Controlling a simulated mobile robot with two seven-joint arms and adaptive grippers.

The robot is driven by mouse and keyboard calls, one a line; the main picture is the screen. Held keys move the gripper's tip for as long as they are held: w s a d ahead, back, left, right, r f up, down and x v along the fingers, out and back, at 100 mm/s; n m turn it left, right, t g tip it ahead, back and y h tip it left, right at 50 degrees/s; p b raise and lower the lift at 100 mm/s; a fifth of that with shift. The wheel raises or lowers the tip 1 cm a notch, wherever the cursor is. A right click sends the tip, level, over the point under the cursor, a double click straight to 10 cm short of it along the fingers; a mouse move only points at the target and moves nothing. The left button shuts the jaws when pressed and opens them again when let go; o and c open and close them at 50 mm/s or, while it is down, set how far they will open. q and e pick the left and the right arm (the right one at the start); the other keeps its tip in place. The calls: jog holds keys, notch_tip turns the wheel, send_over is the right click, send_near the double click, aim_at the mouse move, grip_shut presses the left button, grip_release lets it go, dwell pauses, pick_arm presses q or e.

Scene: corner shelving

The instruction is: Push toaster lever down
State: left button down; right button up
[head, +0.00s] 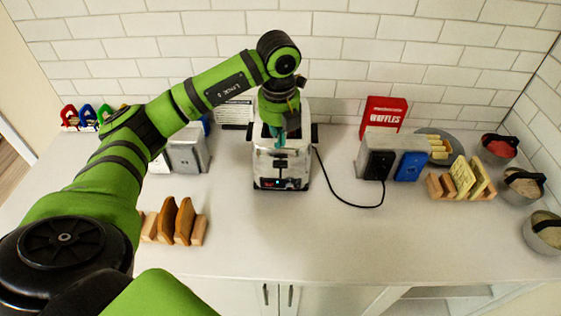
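The toaster (281,163) is a silver-white appliance standing near the middle of the counter, with a dark panel and a small blue light low on its front. A black cord runs from it to the right. My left arm comes in from the left and bends down over the toaster. My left gripper (279,134) points down at the toaster's top; its fingers are small and mostly hidden, so their opening is unclear. The lever cannot be made out. A green part of my body shows at the bottom edge; no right gripper is seen.
A red waffle box (382,114) stands behind a grey-and-black box (376,164) and a blue one (410,166). Wooden racks hold bread (184,220) at left and waffles (462,176) at right. Bowls (542,232) line the right wall. The front counter (330,240) is clear.

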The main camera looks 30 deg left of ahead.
pick_arm(q)
jog(key=shift+w+a+f+b, duration=0.15)
jog(key=shift+f+b, duration=0.3)
jog(key=shift+f, duration=0.75)
jog(key=shift+w+d+f+b, duration=0.15)
jog(key=shift+f+b, duration=0.3)
jog(key=shift+f, duration=0.75)
jog(key=shift+w+a+f+b, duration=0.15)
jog(key=shift+f+b, duration=0.3)
jog(key=shift+f, duration=0.75)
jog(key=shift+s, duration=0.1)
notch_tip(320, 180, down, 6)
jog(key=b, duration=0.5)
jog(key=shift+f, duration=0.15)
send_near(280, 167)
jog(key=shift+s+d+r+p, duration=0.1)
jog(key=shift+s+d+p, duration=0.2)
jog(key=shift+s, duration=0.35)
jog(key=shift+s+d+r+p, duration=0.1)
jog(key=shift+s+d+r, duration=0.05)
jog(key=shift+s+d, duration=0.4)
